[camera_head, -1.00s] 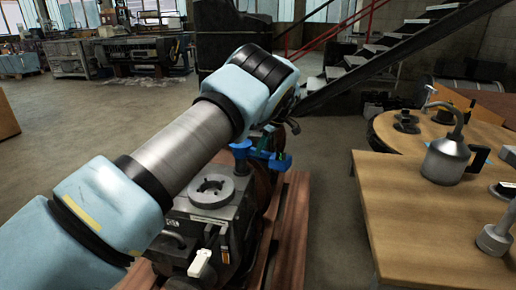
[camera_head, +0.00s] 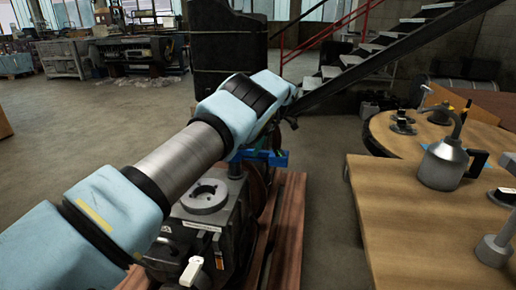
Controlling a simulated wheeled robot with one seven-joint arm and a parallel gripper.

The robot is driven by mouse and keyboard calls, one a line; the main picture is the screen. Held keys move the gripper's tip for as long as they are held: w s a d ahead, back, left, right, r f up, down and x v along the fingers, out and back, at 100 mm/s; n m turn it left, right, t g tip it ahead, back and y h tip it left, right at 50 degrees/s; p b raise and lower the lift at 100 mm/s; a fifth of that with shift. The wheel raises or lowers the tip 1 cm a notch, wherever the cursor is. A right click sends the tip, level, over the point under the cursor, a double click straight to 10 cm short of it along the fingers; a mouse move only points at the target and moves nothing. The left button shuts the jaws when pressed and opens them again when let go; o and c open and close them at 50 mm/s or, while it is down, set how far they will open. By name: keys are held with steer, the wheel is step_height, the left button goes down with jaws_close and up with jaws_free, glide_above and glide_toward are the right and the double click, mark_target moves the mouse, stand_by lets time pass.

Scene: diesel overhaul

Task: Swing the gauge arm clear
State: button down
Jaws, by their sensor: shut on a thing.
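A blue arm-like part (camera_head: 279,159), which looks like the gauge arm, sits at the far end of the dark grey diesel engine (camera_head: 228,228). My own wrist covers much of it. My gripper (camera_head: 272,141) is at the blue part, mostly hidden behind and under my wrist. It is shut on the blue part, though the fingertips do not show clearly. A round grey ring-shaped flange (camera_head: 205,196) lies on top of the engine, nearer than the blue part.
The engine stands on reddish-brown beams (camera_head: 288,230). At right are a wooden table (camera_head: 400,215) with a grey oil can (camera_head: 443,163) and a round table (camera_head: 395,146) with metal parts. Behind are a dark cabinet (camera_head: 228,50) and stairs (camera_head: 385,60). Floor is open at left.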

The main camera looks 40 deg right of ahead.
mark_target(269, 152)
steer(key=c, duration=0.7)
jaws_free()
steer(key=p+v, duration=0.2)
steer(key=v, duration=0.8)
steer(key=shift+s+d+r, duration=0.1)
steer(key=shift+d+r, duration=0.05)
steer(key=shift+r, duration=0.15)
